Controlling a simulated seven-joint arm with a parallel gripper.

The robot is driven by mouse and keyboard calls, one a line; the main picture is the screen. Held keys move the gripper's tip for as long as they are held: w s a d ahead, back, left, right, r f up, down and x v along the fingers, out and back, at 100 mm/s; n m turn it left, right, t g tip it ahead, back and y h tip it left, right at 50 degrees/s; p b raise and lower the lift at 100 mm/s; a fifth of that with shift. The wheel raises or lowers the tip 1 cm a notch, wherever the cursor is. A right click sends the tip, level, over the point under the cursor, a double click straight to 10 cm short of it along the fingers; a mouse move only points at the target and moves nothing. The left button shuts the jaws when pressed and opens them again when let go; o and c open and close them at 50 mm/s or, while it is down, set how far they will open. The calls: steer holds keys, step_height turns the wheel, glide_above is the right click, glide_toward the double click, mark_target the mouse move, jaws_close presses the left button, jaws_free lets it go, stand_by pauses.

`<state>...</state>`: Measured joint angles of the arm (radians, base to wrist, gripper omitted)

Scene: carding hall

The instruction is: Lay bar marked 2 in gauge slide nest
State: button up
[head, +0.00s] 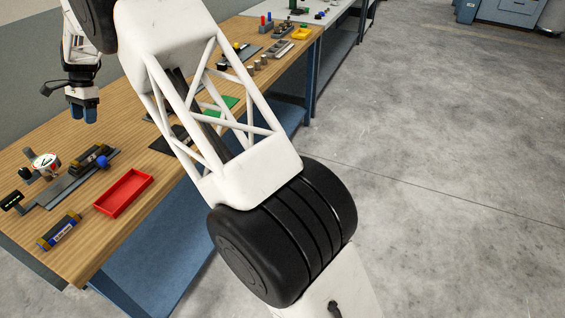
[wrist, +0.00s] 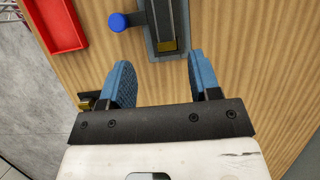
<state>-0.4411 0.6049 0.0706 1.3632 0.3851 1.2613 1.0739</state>
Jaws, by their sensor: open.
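The gauge slide (head: 75,181) is a grey rail on the wooden bench, at the left in the head view, with a blue knob (head: 102,162). A dark block with brass-coloured parts (head: 91,156) sits on it; I cannot tell whether it is a bar or part of the slide. A dark bar with brass-coloured ends and a pale label (head: 60,231) lies near the bench's front edge; its mark is unreadable. My gripper (head: 83,114) is open and empty above the bench. In the wrist view its blue fingers (wrist: 163,78) point toward the slide's near end (wrist: 167,53).
A red tray (head: 124,193) lies right of the slide. A round dial (head: 45,165) stands behind it, and a black display (head: 12,200) at its left end. A green mat (head: 222,106) and several small parts lie farther along the bench. Open floor lies right.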

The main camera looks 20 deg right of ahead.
steer(key=s+d+r+n+t, duration=0.1)
steer(key=s+d+r, duration=0.6)
steer(key=d, duration=0.4)
steer(key=s+d+r+n+t+h, duration=0.1)
steer(key=s+d+r+n, duration=0.1)
steer(key=s+d+r, duration=0.55)
steer(key=s+d+r+n+t, duration=0.1)
steer(key=s+d+r, duration=0.2)
steer(key=s+d, duration=0.85)
steer(key=s+d+f+n+t, duration=0.1)
steer(key=s+d+f, duration=0.1)
steer(key=s+d, duration=0.4)
steer(key=s+d+f+n+t+h, duration=0.1)
steer(key=s+d, duration=0.5)
steer(key=s, duration=0.9)
steer(key=s+d+f+n+h, duration=0.1)
steer(key=s+d+f, duration=0.3)
steer(key=s, duration=0.7)
steer(key=d+n, duration=0.1)
steer(key=d, duration=0.1)
steer(key=shift+d+n+t, duration=0.4)
